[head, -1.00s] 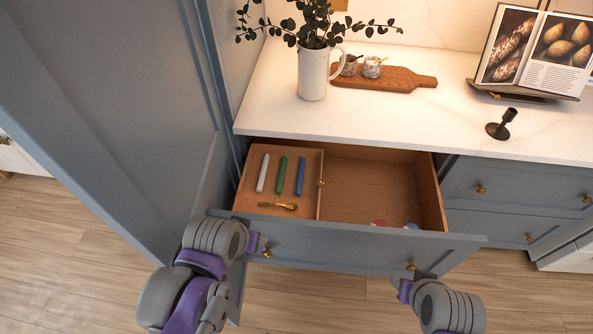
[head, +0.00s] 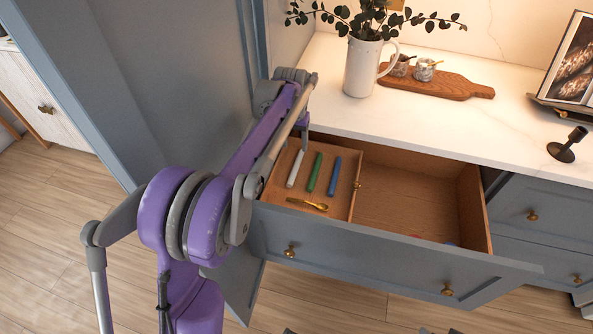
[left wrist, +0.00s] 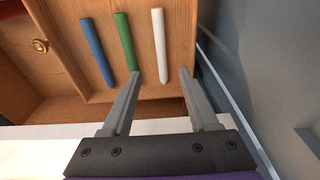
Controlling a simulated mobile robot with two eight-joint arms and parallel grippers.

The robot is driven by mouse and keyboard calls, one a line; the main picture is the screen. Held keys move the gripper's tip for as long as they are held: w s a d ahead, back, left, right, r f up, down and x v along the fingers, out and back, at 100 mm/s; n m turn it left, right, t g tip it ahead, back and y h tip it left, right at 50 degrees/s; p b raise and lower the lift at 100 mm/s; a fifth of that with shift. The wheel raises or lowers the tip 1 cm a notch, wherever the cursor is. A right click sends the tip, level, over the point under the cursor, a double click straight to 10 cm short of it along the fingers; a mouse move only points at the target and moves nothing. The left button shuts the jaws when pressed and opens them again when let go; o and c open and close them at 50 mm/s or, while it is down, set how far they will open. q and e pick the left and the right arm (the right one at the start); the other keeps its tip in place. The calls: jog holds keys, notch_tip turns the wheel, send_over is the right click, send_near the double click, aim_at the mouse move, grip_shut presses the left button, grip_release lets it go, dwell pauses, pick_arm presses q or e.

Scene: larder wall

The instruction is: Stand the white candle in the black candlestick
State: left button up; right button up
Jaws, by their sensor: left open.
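The white candle (head: 296,168) lies in the tray section at the left of the open drawer, left of a green candle (head: 315,171) and a blue candle (head: 334,176). It also shows in the left wrist view (left wrist: 159,45). My left gripper (head: 304,136) is open and empty above the tray's back edge. In the left wrist view its fingertips (left wrist: 160,76) straddle the line of the white candle, near the candle's end; I cannot tell the height gap. The black candlestick (head: 568,145) stands empty on the counter at the right.
The drawer's wooden tray (head: 337,207) also holds a brass tool (head: 308,204). The right part of the drawer (head: 410,205) is mostly bare. A white jug with leaves (head: 364,68) and a wooden board (head: 455,87) stand on the counter (head: 480,125). A tall grey-blue panel (head: 180,80) rises left.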

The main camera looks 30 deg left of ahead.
pick_arm(q)
send_over(296, 165)
jog(key=f, duration=0.5)
jog(key=shift+s+a+f+b, duration=0.1)
jog(key=shift+s+f+b, duration=0.2)
jog(key=shift+s, duration=0.1)
jog(key=shift+w+f+b, duration=0.15)
jog(key=shift+f, duration=1.4)
jog(key=shift+w+f+b, duration=0.15)
jog(key=shift+f, duration=1.35)
jog(key=shift+c, duration=0.2)
grip_shut()
